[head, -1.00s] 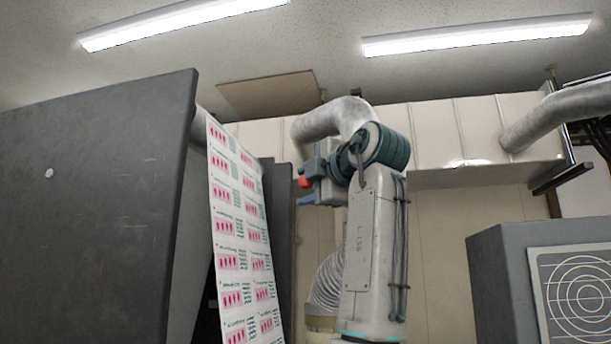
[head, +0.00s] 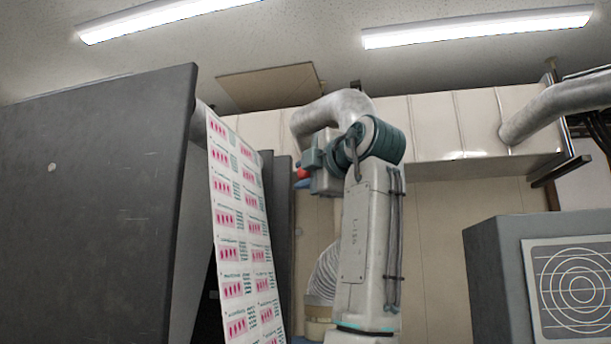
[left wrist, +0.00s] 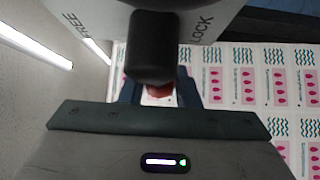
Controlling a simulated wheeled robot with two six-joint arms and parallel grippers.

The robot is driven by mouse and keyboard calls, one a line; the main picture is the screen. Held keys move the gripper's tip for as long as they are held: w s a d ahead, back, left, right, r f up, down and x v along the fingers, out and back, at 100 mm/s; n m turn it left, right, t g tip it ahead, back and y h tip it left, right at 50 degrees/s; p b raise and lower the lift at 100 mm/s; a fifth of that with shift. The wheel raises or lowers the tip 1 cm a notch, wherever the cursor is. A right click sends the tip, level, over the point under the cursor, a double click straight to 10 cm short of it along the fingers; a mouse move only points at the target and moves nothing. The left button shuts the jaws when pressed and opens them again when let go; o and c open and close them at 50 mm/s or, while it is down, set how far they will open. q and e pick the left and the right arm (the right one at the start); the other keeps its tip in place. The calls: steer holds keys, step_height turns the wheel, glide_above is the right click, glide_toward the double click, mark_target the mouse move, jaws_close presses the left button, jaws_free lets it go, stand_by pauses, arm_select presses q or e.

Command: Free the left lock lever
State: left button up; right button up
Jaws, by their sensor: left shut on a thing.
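My left gripper (head: 303,174) is near the picture's middle in the head view, right of the printed web. A small red part shows at its blue fingers. In the left wrist view the two blue fingers (left wrist: 158,92) are shut on this red grip (left wrist: 158,91). A dark rounded lever piece (left wrist: 152,48) stands in front of it and partly hides the grip and fingers. Behind is a pale plate (left wrist: 85,15) marked FREE at left and LOCK at right. The dark piece lies between the two words. My right gripper is not in view.
The printed web (head: 240,230) hangs just left of my left gripper, beside a large dark panel (head: 90,200). A grey cabinet (head: 490,270) with a ringed target plate (head: 580,287) stands at the right. A pale machine wall (head: 450,220) is behind the arm.

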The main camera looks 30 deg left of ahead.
arm_select(q)
steer(key=shift+r+m+t+y+b, duration=0.4)
steer(key=shift+m+t+y+b, duration=0.4)
steer(key=shift+m, duration=0.3)
steer(key=m+t+b, duration=0.1)
steer(key=r+m+t+b, duration=0.1)
steer(key=m, duration=0.1)
steer(key=shift+d+r+m+y, duration=0.15)
steer(key=shift+r+m+y, duration=0.15)
steer(key=shift+y, duration=0.1)
steer(key=m+t, duration=0.1)
steer(key=r+m+t+b, duration=0.1)
steer(key=m, duration=0.1)
steer(key=m+t+b, duration=0.1)
steer(key=m+t, duration=0.1)
steer(key=shift+w+d+r, duration=0.15)
steer(key=shift+d, duration=0.25)
steer(key=shift+w+d+r+m+t+h+b, duration=0.1)
steer(key=shift+d+r+m+t+h+b, duration=0.15)
steer(key=shift+m+t+h, duration=0.7)
steer(key=shift+w+d+r+m+t+h+b, duration=0.15)
steer(key=shift+m+t+h+b, duration=0.2)
steer(key=shift+m+t, duration=0.7)
steer(key=shift+s+d+r+m+t+h+b, duration=0.1)
steer(key=shift+d+r+m+t+h+b, duration=0.15)
steer(key=shift+m+t+h, duration=0.75)
steer(key=shift+m+g+y, duration=0.4)
steer(key=shift+m, duration=0.1)
steer(key=o, duration=0.9)
steer(key=shift+w, duration=0.15)
